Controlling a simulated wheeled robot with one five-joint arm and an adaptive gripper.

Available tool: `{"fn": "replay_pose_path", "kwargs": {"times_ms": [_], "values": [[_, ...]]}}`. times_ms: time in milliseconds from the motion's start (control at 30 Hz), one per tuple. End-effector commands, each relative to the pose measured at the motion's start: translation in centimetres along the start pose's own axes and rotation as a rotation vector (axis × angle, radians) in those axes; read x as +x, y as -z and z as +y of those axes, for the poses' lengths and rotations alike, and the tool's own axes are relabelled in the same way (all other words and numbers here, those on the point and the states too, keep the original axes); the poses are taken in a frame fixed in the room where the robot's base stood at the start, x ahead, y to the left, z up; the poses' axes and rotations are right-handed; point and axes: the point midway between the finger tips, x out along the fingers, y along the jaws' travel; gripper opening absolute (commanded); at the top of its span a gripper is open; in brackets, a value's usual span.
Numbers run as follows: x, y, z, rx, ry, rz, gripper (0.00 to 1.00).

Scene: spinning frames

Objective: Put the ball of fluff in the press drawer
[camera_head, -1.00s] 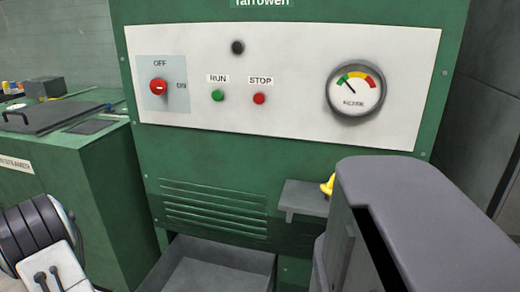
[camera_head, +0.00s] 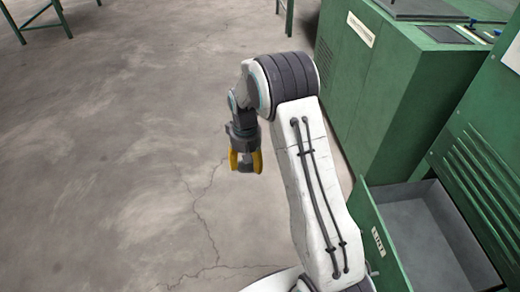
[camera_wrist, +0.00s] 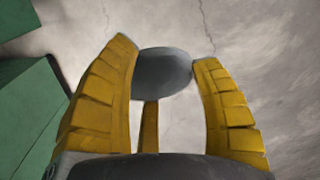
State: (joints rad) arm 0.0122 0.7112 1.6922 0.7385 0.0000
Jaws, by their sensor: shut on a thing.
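My gripper (camera_head: 245,162) hangs over the bare floor, left of the machines, its yellow fingers pointing down. In the wrist view my gripper (camera_wrist: 165,58) is shut on a grey rounded ball of fluff (camera_wrist: 163,75), held between the fingertips. In the head view the ball is too small to make out clearly. The press drawer (camera_head: 369,228) stands pulled open at the lower right, with a green front, a small label and a grey inside that looks empty. My gripper is well to the left of it, apart from it.
A green cabinet (camera_head: 385,95) stands behind the drawer. The green press with louvres (camera_head: 485,160) rises at the right edge. A green-legged table (camera_head: 42,22) is at the far left. The cracked concrete floor (camera_head: 110,170) between is clear.

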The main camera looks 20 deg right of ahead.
Motion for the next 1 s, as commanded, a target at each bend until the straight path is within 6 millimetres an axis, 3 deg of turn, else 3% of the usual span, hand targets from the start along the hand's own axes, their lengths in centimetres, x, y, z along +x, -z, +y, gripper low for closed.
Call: {"fn": "replay_pose_path", "kwargs": {"times_ms": [33,1000], "values": [[-1.2,-0.2,-0.2,-0.004,0.0,-0.004,0.33],[-6.6,-4.3,-0.5,-0.012,0.0,-0.003,0.33]]}}
